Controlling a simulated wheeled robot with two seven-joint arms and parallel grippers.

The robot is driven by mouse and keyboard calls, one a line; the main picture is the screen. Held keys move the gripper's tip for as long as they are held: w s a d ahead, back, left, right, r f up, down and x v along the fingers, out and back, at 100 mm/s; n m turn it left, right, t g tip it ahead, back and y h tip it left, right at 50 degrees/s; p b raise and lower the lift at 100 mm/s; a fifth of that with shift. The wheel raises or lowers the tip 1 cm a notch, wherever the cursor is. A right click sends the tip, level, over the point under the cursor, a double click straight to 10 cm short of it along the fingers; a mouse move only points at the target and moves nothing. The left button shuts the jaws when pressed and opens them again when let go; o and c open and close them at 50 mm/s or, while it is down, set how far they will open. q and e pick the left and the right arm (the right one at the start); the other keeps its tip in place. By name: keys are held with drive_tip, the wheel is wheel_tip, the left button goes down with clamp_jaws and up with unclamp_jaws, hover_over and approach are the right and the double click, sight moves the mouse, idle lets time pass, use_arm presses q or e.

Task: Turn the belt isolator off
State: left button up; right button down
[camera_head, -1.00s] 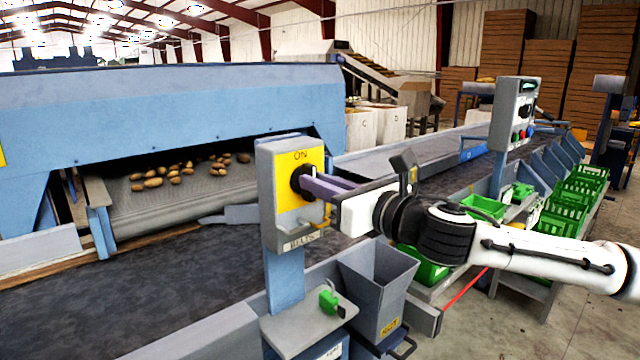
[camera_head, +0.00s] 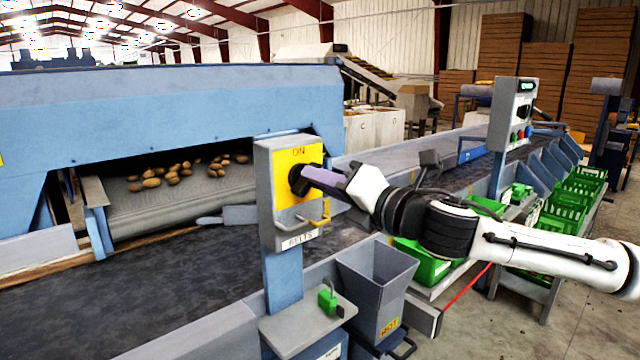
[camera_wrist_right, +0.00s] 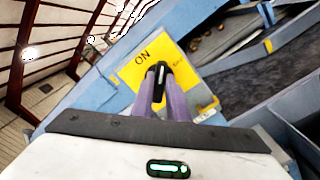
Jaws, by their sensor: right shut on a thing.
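The belt isolator (camera_head: 278,207) is a grey box on a blue post with a yellow front plate marked ON and a label reading BELTS below. Its black rotary handle is mostly covered by my right gripper (camera_head: 304,179) in the head view. In the right wrist view the purple fingers (camera_wrist_right: 168,106) are shut on the black handle (camera_wrist_right: 160,82), one on each side. The handle lies along the fingers and points near the word ON, tilted in that view. A yellow hasp (camera_head: 322,212) hangs at the plate's lower right. My left gripper is not in view.
A green padlock (camera_head: 327,299) sits on a small grey shelf below the isolator. A grey bin (camera_head: 376,290) stands right of the post. The dark conveyor belt (camera_head: 150,285) runs behind. Green crates (camera_head: 572,200) line the right.

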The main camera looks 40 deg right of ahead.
drive_tip(key=shift+d+f+m+b, duration=0.1)
drive_tip(key=shift+m+b, duration=0.1)
drive_tip(key=shift+m, duration=1.2)
drive_tip(key=shift+a+f+m+b, duration=0.1)
drive_tip(key=shift+m+b, duration=0.05)
drive_tip(key=shift+m, duration=1.25)
drive_tip(key=shift+d+f+m+b, duration=0.1)
drive_tip(key=shift+m+b, duration=0.1)
drive_tip(key=shift+m, duration=1.2)
drive_tip(key=c, duration=1.7)
unclamp_jaws()
drive_tip(key=shift+s, duration=0.1)
